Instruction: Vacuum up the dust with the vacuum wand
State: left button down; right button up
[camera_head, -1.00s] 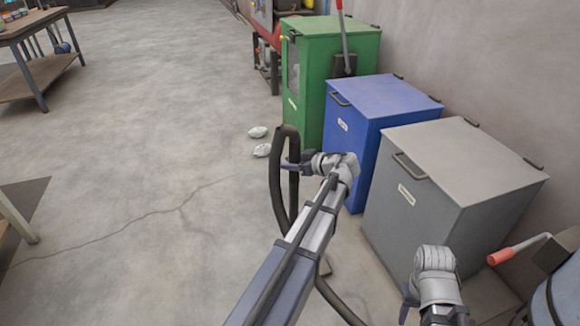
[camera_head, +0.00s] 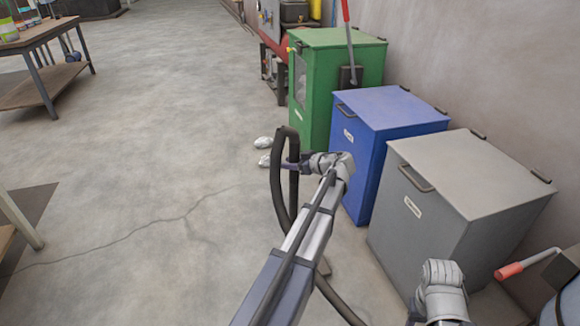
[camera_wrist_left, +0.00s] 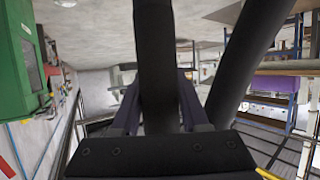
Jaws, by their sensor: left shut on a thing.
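The vacuum wand (camera_head: 277,185) is a dark tube with a bent top, and a black hose (camera_head: 335,298) curves down to the bottom of the head view. My left gripper (camera_head: 289,165) is shut on the wand. In the left wrist view the wand (camera_wrist_left: 155,55) stands between the two purple fingers, with a thick black tube (camera_wrist_left: 250,55) beside it. Two pale clumps that look like the dust (camera_head: 263,143) lie on the floor just beyond the wand, the nearer one partly hidden by it. My right gripper is at the bottom right, its fingers mostly cut off by the frame.
A green cabinet (camera_head: 335,85), a blue bin (camera_head: 385,125) and a grey bin (camera_head: 465,190) stand along the wall, close to the right of my left arm. A workbench (camera_head: 40,75) stands at the far left. The floor (camera_head: 150,170) between is open, with a crack.

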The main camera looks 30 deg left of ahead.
pick_arm(q)
jog(key=shift+w+a, duration=0.4)
jog(key=shift+a, duration=0.05)
dwell(0.3)
jog(key=s+a+r+p, duration=0.2)
jog(key=s+a, duration=0.9)
jog(key=s, duration=0.2)
jog(key=shift+s+a, duration=0.35)
jog(key=shift+a, duration=0.05)
pick_arm(e)
jog(key=shift+r, duration=1)
pick_arm(q)
jog(key=shift+r, duration=0.1)
pick_arm(e)
jog(key=shift+r, duration=0.1)
